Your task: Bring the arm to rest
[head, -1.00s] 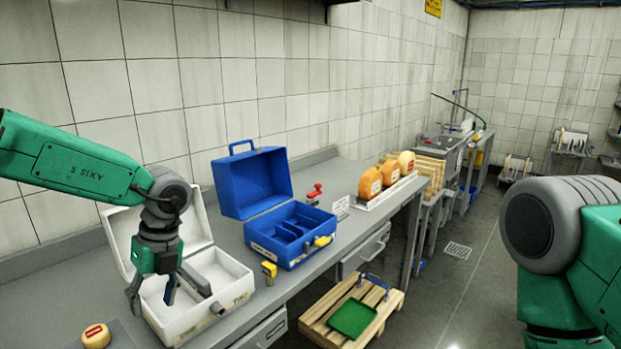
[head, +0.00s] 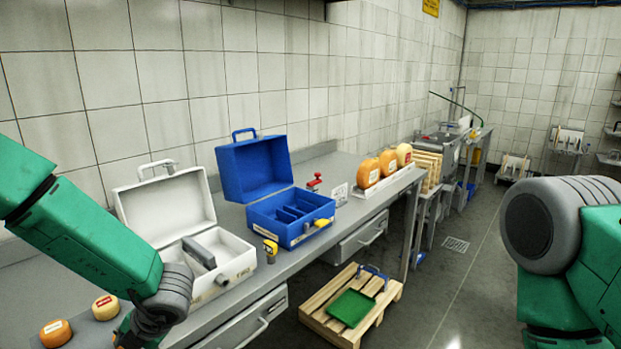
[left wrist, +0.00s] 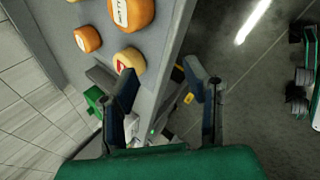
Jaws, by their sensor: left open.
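My left arm (head: 85,240) comes in at the lower left of the head view and bends down at its grey wrist. Its gripper tips are below the picture edge there. In the left wrist view my left gripper (left wrist: 163,88) is open, its two dark fingers apart with nothing seen between them. My right arm (head: 580,260) stands at the right edge of the head view, and its gripper is out of view. Two small cheese wheels, one orange (head: 55,333) and one yellow (head: 105,307), lie on the bench near the left arm.
An open white case (head: 235,268) stands on the bench close to the left arm, with an open blue case (head: 275,235) beyond it. Several cheese wheels stand on a white rack (head: 385,185). A pallet (head: 330,325) with a green tray (head: 351,308) is on the floor.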

